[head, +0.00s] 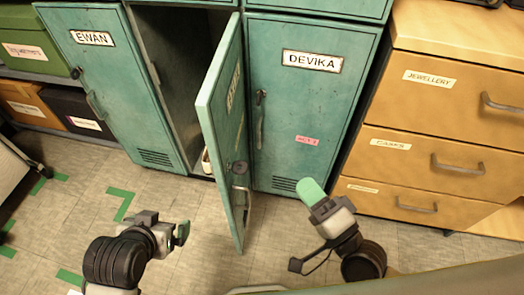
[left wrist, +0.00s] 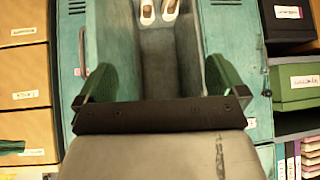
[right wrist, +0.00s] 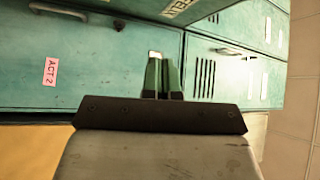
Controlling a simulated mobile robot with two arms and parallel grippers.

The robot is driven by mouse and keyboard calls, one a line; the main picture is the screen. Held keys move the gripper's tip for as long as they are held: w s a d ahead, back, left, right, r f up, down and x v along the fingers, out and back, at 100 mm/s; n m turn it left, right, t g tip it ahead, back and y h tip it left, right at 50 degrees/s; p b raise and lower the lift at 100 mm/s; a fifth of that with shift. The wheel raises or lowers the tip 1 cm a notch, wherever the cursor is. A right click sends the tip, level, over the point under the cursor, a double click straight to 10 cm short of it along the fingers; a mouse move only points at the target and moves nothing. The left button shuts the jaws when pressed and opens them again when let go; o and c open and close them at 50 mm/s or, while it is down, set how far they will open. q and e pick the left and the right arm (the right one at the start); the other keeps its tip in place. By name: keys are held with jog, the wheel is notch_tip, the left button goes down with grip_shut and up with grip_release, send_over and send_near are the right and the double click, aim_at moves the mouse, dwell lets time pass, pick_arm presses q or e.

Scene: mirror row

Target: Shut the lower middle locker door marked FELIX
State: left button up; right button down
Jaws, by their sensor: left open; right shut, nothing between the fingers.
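The middle locker door (head: 222,140) stands wide open, jutting out toward me between EWAN and DEVIKA. Its outer face, with a steeply foreshortened name label (head: 233,86) and a handle, is turned right. Part of the label (right wrist: 182,8) shows at the top of the right wrist view. My right gripper (head: 311,190) is shut and empty, apart from the door on its outer-face side, in front of DEVIKA. My left gripper (head: 182,232) is open and empty, low and left of the door. Its wrist view faces the locker interior (left wrist: 158,55).
The EWAN door (head: 105,80) and DEVIKA door (head: 308,105) are shut. Light shoes (left wrist: 158,10) lie inside the open locker. A wooden drawer unit (head: 440,120) stands at the right, shelves with boxes (head: 30,45) at the left. Floor (head: 85,190) with green tape is clear before the lockers.

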aim_at(245, 169)
jog(key=s+f+m+g+p, duration=0.2)
jog(key=s, duration=0.2)
pick_arm(q)
jog(key=s+a+f+g+p, duration=0.1)
jog(key=s+g, duration=0.3)
jog(key=s, duration=0.4)
jog(key=shift+y, duration=0.4)
pick_arm(e)
jog(key=s+a+x, duration=0.1)
jog(key=a+x, duration=0.1)
jog(key=x, duration=1)
jog(key=shift+a+f+h, duration=0.25)
jog(key=shift+f+h, duration=0.05)
jog(key=shift+f, duration=0.35)
pick_arm(q)
jog(key=shift+w+a, duration=0.1)
jog(key=shift+a, duration=0.05)
